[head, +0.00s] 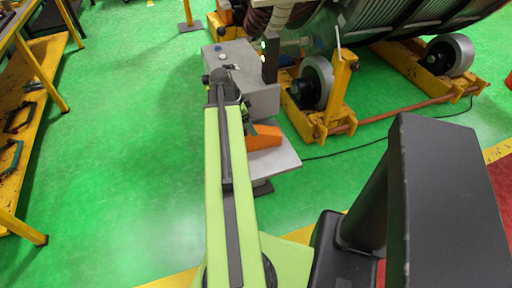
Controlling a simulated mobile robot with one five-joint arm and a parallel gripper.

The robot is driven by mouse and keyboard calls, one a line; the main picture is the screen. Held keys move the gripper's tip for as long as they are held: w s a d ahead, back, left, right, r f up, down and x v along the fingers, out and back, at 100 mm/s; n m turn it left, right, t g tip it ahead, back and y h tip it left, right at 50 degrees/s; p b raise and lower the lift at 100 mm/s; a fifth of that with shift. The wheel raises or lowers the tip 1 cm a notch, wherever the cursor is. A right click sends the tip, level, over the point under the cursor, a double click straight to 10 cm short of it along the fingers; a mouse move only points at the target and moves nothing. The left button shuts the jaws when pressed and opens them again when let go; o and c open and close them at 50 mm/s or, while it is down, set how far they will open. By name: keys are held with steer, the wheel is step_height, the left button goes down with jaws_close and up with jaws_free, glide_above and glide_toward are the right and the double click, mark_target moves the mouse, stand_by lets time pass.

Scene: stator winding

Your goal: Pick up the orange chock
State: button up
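The orange chock (264,137) is a wedge on a light grey platform (280,162), in front of a grey box. My green arm reaches forward to it from the bottom of the view. My gripper (248,121) is at the far end of the arm, just left of the chock. The arm hides most of the gripper and the chock's left end. I cannot tell whether the fingers touch the chock or are open or shut.
The grey control box (265,101) stands directly behind the chock. A yellow roller stand (322,118) with grey wheels is to the right, under a large ribbed cylinder (420,20). A yellow workbench (40,80) is at left. The green floor between is clear. A black cable crosses the floor at right.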

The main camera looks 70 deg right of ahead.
steer(key=shift+b+x, duration=0.3)
steer(key=shift+x, duration=0.7)
steer(key=b+x, duration=0.5)
steer(key=shift+f, duration=0.15)
steer(key=c, duration=1.6)
